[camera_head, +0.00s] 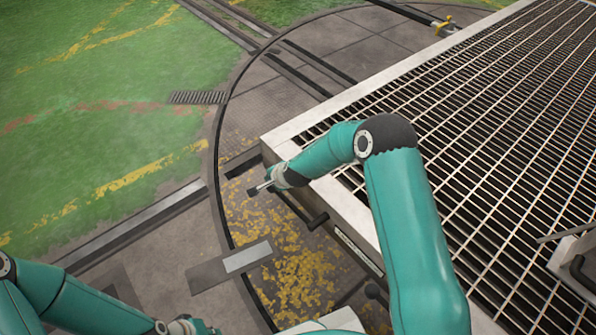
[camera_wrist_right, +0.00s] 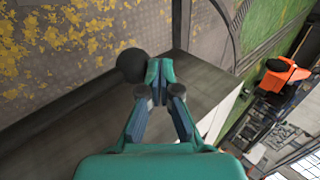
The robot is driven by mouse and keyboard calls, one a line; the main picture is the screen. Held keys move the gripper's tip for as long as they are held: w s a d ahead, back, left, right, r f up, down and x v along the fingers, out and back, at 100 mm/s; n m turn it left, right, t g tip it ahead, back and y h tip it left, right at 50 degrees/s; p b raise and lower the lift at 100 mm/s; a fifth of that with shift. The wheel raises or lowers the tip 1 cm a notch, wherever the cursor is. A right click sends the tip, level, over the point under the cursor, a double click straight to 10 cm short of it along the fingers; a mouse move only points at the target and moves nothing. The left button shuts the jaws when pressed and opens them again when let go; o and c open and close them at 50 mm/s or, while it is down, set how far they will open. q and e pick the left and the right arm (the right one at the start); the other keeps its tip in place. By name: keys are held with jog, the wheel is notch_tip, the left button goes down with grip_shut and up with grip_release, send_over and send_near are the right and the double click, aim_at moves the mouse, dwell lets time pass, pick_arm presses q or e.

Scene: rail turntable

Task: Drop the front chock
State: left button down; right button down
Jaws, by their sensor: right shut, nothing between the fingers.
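My right gripper (camera_head: 262,187) is over the near left corner of the grated deck's side, its fingers together and empty. In the right wrist view its fingertips (camera_wrist_right: 158,75) are beside a black round knob (camera_wrist_right: 131,65); I cannot tell whether they touch. I cannot make out a chock for certain. My left gripper (camera_head: 195,328) shows only partly at the bottom edge, and its fingers are unclear.
The grated deck (camera_head: 288,128) with its pale rim fills the right side. A small yellow fitting (camera_head: 445,25) stands near the rail at the top. A second black knob (camera_head: 375,290) is lower on the deck's side. An orange machine (camera_wrist_right: 284,75) stands in the background.

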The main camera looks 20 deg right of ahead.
jog(key=shift+s+f, duration=0.2)
jog(key=shift+f, duration=0.05)
jog(key=r+p, duration=0.1)
jog(key=r, duration=0.1)
jog(key=r+p, duration=0.2)
jog(key=shift+s+r, duration=0.2)
jog(key=shift+r, duration=0.1)
notch_tip(320, 180, up, 9)
jog(key=w+a+p, duration=0.1)
jog(key=w+p, duration=0.1)
jog(key=p, duration=0.6)
jog(key=shift+r+p, duration=0.2)
jog(key=shift+p, duration=0.2)
jog(key=shift+w, duration=0.1)
